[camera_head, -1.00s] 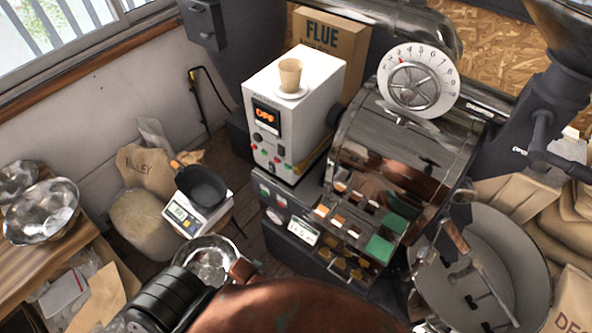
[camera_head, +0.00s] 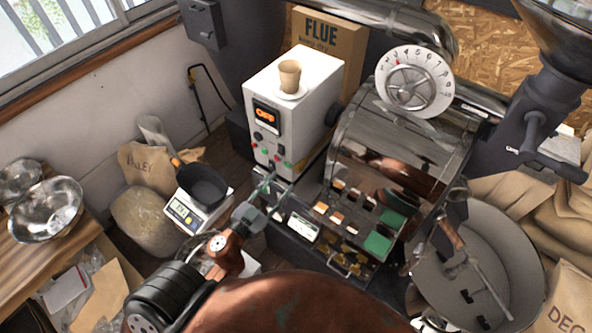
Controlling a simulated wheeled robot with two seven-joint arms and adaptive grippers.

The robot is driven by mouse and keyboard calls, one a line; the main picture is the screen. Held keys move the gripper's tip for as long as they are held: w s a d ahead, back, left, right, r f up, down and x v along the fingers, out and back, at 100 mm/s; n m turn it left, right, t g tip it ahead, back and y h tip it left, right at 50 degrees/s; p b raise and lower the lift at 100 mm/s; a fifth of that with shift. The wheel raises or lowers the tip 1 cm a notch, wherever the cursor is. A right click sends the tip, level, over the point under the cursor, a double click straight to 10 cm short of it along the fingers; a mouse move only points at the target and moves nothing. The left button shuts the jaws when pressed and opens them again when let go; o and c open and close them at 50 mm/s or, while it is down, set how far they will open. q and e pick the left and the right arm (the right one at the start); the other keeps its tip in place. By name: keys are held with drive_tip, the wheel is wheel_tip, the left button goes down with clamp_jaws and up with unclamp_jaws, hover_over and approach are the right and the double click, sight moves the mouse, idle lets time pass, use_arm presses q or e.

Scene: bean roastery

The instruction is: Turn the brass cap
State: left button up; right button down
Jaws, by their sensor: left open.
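Several small brass-coloured round parts (camera_head: 348,258) sit low on the front of the roaster (camera_head: 405,145). They are small and I cannot tell which one is the brass cap. My left gripper (camera_head: 268,189) is open and empty. It reaches up from the bottom left, its fingers in front of the lower face of the white control box (camera_head: 290,105). It is left of the brass parts and apart from them. I cannot tell whether it touches the box. My right gripper is out of view.
A scale (camera_head: 183,213) with a black pan (camera_head: 203,187) stands left of my gripper. A paper cup (camera_head: 289,76) stands on the box. A round cooling tray (camera_head: 530,265) is at the right. Metal bowls (camera_head: 48,208) sit on a wooden table at the left.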

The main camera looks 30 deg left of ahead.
sight(296, 170)
use_arm(q)
drive_tip(key=shift+m+h, duration=0.3)
drive_tip(key=shift+h, duration=0.2)
drive_tip(key=w, duration=0.2)
drive_tip(key=w+d+p, duration=0.1)
drive_tip(key=w, duration=0.1)
drive_tip(key=w+p, duration=0.1)
drive_tip(key=w, duration=0.1)
drive_tip(key=shift+w+d+r, duration=0.3)
drive_tip(key=shift+w+d, duration=0.1)
drive_tip(key=shift+w, duration=0.4)
drive_tip(key=shift+f, duration=0.1)
drive_tip(key=c, duration=0.6)
clamp_jaws()
